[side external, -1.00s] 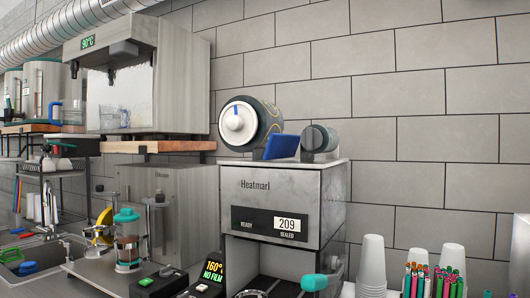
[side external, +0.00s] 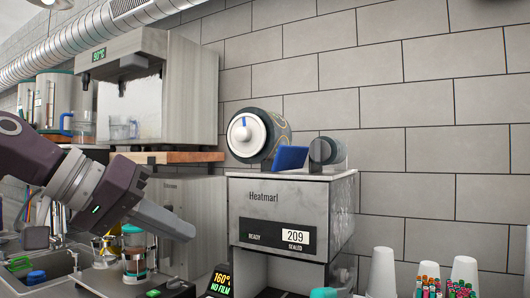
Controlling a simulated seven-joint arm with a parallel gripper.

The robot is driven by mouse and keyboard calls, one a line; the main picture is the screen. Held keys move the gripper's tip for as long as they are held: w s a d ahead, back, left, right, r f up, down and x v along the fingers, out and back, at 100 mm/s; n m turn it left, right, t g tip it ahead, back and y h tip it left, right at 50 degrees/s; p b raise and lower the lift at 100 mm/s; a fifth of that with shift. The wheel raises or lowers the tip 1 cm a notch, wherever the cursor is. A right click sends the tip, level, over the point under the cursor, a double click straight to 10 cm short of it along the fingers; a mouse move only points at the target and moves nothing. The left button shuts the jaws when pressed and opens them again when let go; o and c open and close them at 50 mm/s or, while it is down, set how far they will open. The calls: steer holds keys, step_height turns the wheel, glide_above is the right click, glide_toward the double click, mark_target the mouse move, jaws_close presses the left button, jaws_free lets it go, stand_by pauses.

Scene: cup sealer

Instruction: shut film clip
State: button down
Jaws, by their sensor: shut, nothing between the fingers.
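The sealer (side external: 280,225), marked "Heatmarl", stands right of centre. On its top is a large film roll (side external: 258,135) with a white hub and a small blue mark. A smaller grey roll (side external: 325,150) sits to its right. Between them a blue flap (side external: 290,158), which looks like the film clip, stands tilted up. My gripper (side external: 188,232) reaches in from the left, below and left of the sealer's top. It is shut and empty, apart from the flap. The film path behind the flap is hidden.
A glass jar with a teal lid (side external: 134,240) stands below my arm. White cups (side external: 382,270) and colourful straws (side external: 430,287) stand at lower right. The space above the sealer is clear.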

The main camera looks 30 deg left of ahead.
steer(key=w+a+r+n+t, duration=0.3)
steer(key=w+r, duration=0.4)
steer(key=w, duration=0.2)
steer(key=w+a+r+n+t, duration=0.2)
steer(key=w+a+r+n, duration=0.2)
steer(key=w+r, duration=0.3)
steer(key=shift+w+n+t+y, duration=0.3)
steer(key=shift+w+t+y, duration=0.1)
steer(key=shift+w, duration=0.75)
steer(key=w+d+f, duration=0.2)
steer(key=w+d, duration=0.4)
steer(key=w, duration=0.3)
steer(key=shift+w, duration=0.3)
